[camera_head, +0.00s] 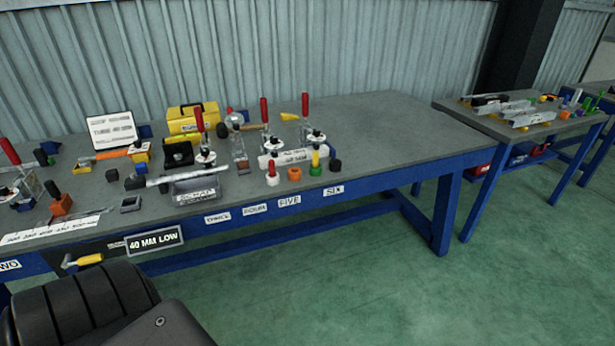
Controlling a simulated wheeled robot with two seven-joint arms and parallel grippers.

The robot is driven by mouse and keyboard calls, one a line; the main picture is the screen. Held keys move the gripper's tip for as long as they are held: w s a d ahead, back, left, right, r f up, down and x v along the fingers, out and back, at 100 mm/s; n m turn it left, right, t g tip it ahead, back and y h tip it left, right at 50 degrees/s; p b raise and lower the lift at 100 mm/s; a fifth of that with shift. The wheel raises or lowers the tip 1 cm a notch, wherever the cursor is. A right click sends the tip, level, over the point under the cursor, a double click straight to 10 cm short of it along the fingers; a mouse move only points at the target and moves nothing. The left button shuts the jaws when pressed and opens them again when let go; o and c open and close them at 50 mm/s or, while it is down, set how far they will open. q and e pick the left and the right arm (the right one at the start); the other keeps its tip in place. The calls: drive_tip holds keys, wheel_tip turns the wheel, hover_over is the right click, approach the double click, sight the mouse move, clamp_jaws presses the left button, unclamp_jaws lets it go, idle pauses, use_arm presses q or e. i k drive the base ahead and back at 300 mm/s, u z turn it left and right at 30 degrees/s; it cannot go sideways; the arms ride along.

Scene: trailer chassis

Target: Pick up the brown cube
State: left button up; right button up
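I cannot make out a plainly brown cube on the long grey workbench (390,130). The closest in colour is a small orange-brown block (62,206) at the bench's left front, with a dark piece rising from it. A small orange piece (295,174) sits near the front edge at the middle, beside a red-and-white item (272,175). Small dark blocks (335,165) also lie on the bench, too small to tell their exact colour. Neither of my grippers shows in this view.
Red-handled clamps (264,110), a yellow toolbox (194,118), a grey labelled bin (196,190) and a white sign (112,130) crowd the bench's left half. Its right half is clear. A second table (470,118) with parts stands at right. Green floor (350,290) is open in front.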

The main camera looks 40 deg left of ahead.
sight(243, 164)
drive_tip(key=z, duration=0.2)
drive_tip(key=k, duration=0.3)
drive_tip(key=z, duration=0.25)
drive_tip(key=i, duration=1.65)
drive_tip(key=u, duration=0.95)
drive_tip(key=i, duration=0.95)
drive_tip(key=u, duration=1.55)
drive_tip(key=i, duration=0.6)
drive_tip(key=u, duration=0.6)
